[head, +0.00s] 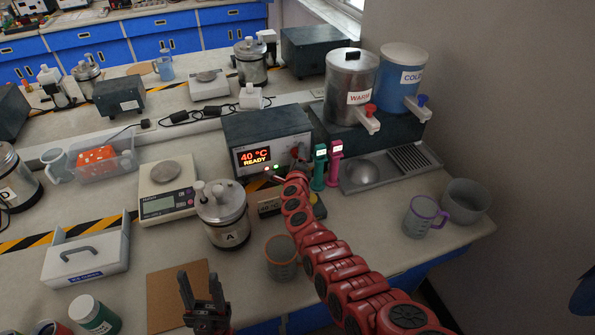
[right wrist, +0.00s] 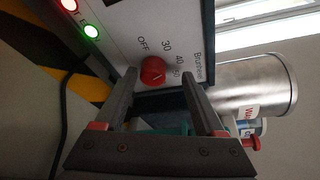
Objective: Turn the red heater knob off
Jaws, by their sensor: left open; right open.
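The heater (head: 268,138) is a dark box with a pale front panel; its display reads 40 °C READY. Its round red knob (right wrist: 153,71) shows in the right wrist view, with OFF, 30 and 40 printed around it. The knob's white mark seems to point toward the 40 side, away from OFF. My right gripper (right wrist: 160,85) is open, its two fingers reaching toward the panel on either side of the knob, apart from it. My left gripper (head: 203,292) is open and empty at the bottom, over the bench front.
Green and pink handled devices (head: 320,165) stand just right of my right gripper. A steel jar marked A (head: 224,217), a scale (head: 167,190) and a brown-rimmed cup (head: 281,258) stand left of my right arm. WARM (head: 350,84) and COLD (head: 401,80) dispensers stand behind right.

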